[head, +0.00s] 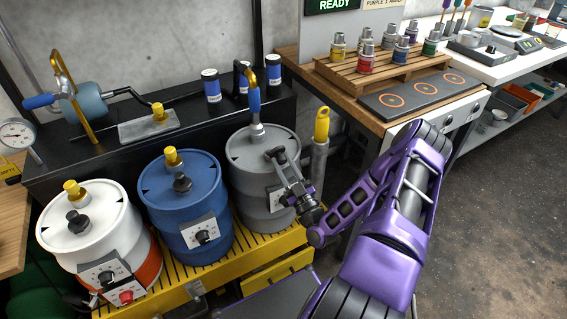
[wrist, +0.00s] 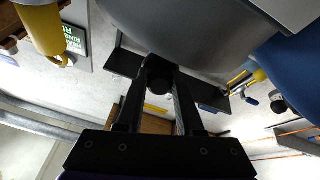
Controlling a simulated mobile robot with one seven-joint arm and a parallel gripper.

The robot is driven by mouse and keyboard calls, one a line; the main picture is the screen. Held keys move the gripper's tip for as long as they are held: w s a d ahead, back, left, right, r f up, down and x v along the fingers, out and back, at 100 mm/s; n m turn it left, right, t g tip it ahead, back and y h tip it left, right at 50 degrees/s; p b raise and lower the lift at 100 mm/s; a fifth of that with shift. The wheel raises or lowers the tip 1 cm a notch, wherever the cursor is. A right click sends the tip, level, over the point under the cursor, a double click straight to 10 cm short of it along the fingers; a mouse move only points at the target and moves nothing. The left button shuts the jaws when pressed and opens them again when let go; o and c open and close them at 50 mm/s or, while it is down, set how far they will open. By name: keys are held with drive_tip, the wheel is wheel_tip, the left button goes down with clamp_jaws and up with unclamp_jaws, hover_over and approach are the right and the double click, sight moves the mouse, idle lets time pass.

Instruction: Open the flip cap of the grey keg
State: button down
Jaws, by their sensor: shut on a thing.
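The grey keg (head: 250,177) stands at the right end of the row of three kegs. Its black flip cap (head: 274,153) is at the front right of its top. My gripper (head: 281,162) reaches in from the right and is shut on this cap. In the wrist view, the dark round cap (wrist: 160,72) sits between the two fingers, and the grey keg (wrist: 205,28) fills the top of the picture. The fingers partly hide the cap, and I cannot tell whether it is lifted.
A blue keg (head: 184,213) and a white-orange keg (head: 88,223) stand to the left on a yellow slatted platform (head: 240,262). A blue-handled tap (head: 254,102) rises from the grey keg's top. A yellow-topped grey post (head: 319,150) stands close to its right.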

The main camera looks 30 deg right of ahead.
drive_tip(key=c, duration=0.5)
unclamp_jaws()
drive_tip(key=shift+c, duration=0.2)
drive_tip(key=v, duration=1.7)
drive_tip(key=shift+s, duration=0.2)
drive_tip(key=shift+w+f, duration=0.1)
drive_tip(key=shift+w, duration=0.05)
